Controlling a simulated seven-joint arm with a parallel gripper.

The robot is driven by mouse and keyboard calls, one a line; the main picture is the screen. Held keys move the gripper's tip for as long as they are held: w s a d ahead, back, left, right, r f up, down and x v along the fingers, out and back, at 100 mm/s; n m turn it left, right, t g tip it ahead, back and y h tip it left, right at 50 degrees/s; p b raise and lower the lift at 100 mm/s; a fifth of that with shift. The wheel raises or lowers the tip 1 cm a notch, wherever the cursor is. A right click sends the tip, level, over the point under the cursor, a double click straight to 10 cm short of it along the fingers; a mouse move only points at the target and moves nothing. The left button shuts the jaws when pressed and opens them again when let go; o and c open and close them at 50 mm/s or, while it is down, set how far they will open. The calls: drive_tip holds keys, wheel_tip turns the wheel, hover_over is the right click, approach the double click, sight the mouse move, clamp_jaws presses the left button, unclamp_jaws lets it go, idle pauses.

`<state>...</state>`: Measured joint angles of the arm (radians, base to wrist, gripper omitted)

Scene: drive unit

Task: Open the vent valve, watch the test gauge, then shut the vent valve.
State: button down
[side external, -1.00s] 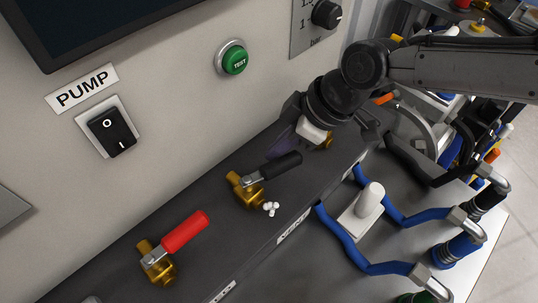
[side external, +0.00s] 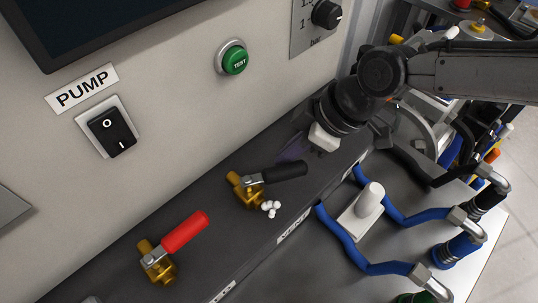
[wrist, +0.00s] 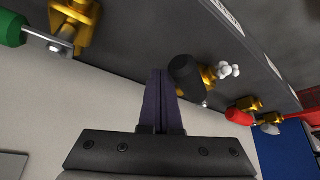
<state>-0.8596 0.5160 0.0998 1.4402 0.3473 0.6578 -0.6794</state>
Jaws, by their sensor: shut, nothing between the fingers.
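The vent valve is a brass body (side external: 246,191) with a black lever handle (side external: 285,172) on the dark ledge, behind the VENT label (side external: 293,227). The handle points right and slightly up in the side view. My gripper (side external: 292,149) is just behind the handle, its purple fingers shut and empty. In the wrist view the shut fingers (wrist: 161,80) stand close beside the black handle (wrist: 186,76); I cannot tell whether they touch it. A white knobbly piece (side external: 271,208) sits by the valve body. I can make out no test gauge dial in either view.
A red-handled valve (side external: 184,232) stands to the left on the ledge, and a green-handled one (wrist: 12,29) shows in the wrist view. The green TEST button (side external: 234,60), PUMP switch (side external: 111,132) and black knob (side external: 326,14) are on the wall. Blue hoses (side external: 350,250) run in front.

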sight(301, 171)
drive_tip(key=shift+s, duration=0.1)
drive_tip(key=shift+s+d, duration=0.55)
drive_tip(key=shift+s, duration=0.05)
drive_tip(key=shift+s+d, duration=0.3)
drive_tip(key=shift+s, duration=0.6)
drive_tip(key=shift+s+d, duration=0.1)
drive_tip(key=shift+s, duration=0.1)
drive_tip(key=shift+w, duration=0.75)
drive_tip(key=w+a+r+v, duration=0.1)
drive_tip(key=v, duration=0.6)
drive_tip(key=shift+s, duration=0.3)
